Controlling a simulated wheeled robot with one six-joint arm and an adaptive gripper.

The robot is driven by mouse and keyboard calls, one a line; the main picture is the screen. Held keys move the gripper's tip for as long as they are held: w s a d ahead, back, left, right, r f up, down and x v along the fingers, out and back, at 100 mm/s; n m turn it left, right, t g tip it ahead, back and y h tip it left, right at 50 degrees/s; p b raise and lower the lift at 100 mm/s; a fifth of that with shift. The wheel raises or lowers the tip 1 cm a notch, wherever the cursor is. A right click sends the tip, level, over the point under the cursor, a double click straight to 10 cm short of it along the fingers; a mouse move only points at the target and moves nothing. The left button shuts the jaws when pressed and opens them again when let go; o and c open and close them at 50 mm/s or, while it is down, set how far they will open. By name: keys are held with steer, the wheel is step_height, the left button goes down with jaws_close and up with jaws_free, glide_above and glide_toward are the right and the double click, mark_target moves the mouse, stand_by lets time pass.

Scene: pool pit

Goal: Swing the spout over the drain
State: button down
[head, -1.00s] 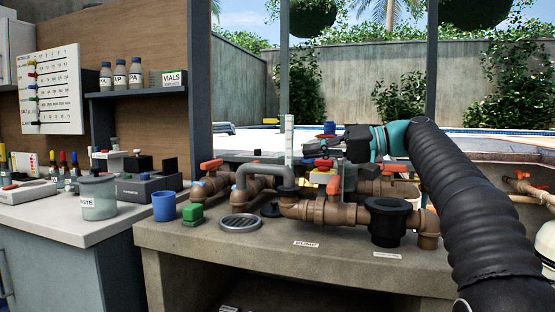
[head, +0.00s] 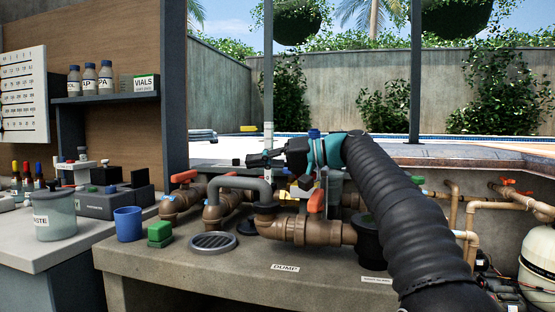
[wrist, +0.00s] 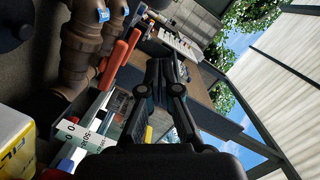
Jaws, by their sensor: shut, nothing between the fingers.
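The grey bent spout (head: 240,183) arches over the brown pipework on the concrete counter. Its right end turns down beside a brown elbow, to the right of the drain. The drain (head: 213,242) is a round grey grate set in the counter front, with nothing over it. My gripper (head: 257,159) is shut and empty. In the head view it appears above the right part of the spout, apart from it; the depth between them is hard to judge. In the wrist view my gripper (wrist: 166,72) shows its fingers together; the spout is not clearly visible there.
A green block (head: 160,233) and a blue cup (head: 128,224) stand left of the drain. Orange valve handles (head: 316,201) rise from the pipes. A black funnel-like fitting (head: 369,240) is at the right. The counter front around the DUMP label (head: 285,268) is clear.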

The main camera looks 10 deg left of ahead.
steer(key=shift+s+a+f+b, duration=0.3)
steer(key=shift+s+f+b, duration=0.25)
steer(key=shift+s, duration=0.3)
steer(key=shift+s+a+f+b, duration=0.3)
steer(key=shift+s+f+b, duration=0.1)
steer(key=shift+s+f, duration=0.35)
steer(key=shift+s+r, duration=0.1)
steer(key=shift+s, duration=0.05)
steer(key=shift+s+a+f+b, duration=0.2)
steer(key=shift+s+f+b, duration=0.1)
steer(key=shift+s+b, duration=0.25)
